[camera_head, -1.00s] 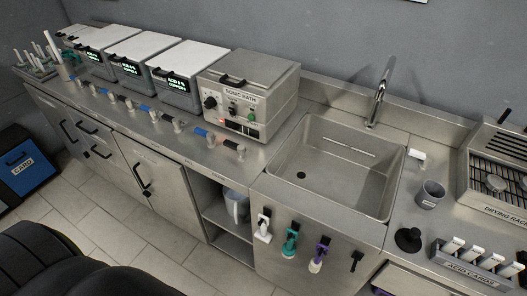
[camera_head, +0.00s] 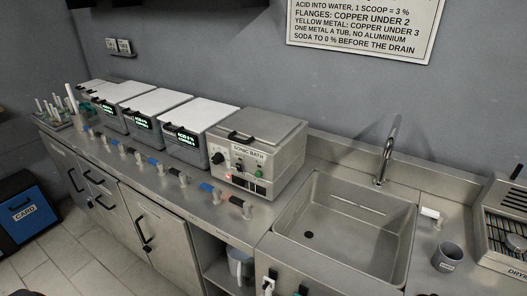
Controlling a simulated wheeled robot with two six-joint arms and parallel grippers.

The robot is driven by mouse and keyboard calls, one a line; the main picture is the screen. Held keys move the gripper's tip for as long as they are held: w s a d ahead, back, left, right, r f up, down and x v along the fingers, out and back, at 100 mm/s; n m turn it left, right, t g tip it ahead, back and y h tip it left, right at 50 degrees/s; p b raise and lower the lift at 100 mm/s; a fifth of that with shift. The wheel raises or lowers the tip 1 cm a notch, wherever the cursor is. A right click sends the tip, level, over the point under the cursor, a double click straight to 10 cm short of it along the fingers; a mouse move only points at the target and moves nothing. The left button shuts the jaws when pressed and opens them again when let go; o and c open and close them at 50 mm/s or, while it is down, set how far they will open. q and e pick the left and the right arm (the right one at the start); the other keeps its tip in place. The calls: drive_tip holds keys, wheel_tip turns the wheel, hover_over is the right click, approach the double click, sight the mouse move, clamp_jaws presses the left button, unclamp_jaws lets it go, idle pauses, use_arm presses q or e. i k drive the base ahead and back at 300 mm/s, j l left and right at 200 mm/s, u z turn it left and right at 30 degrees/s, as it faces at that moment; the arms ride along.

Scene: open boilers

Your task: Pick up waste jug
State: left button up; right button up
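A pale translucent jug with a handle (camera_head: 238,264) stands in the open shelf bay under the counter, left of the sink. I cannot read a label on it, so I cannot tell if it is the waste jug. A grey cup (camera_head: 447,256) with a small label stands on the counter right of the sink.
The steel sink (camera_head: 345,226) looks empty. A sonic bath (camera_head: 254,158) and several lidded tubs (camera_head: 199,134) line the counter's back, with a row of fittings along its front edge. A closed cabinet door (camera_head: 158,238) adjoins the shelf bay.

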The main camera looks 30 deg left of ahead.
sight(242, 264)
drive_tip(key=u, duration=1.05)
drive_tip(key=i+j, duration=0.15)
drive_tip(key=j, duration=0.2)
drive_tip(key=i+j+z, duration=0.1)
drive_tip(key=j, duration=0.25)
drive_tip(key=i+j, duration=0.25)
drive_tip(key=i+j+z, duration=0.15)
drive_tip(key=j, duration=0.3)
drive_tip(key=i+j, duration=0.15)
drive_tip(key=j, duration=0.2)
drive_tip(key=z, duration=1.5)
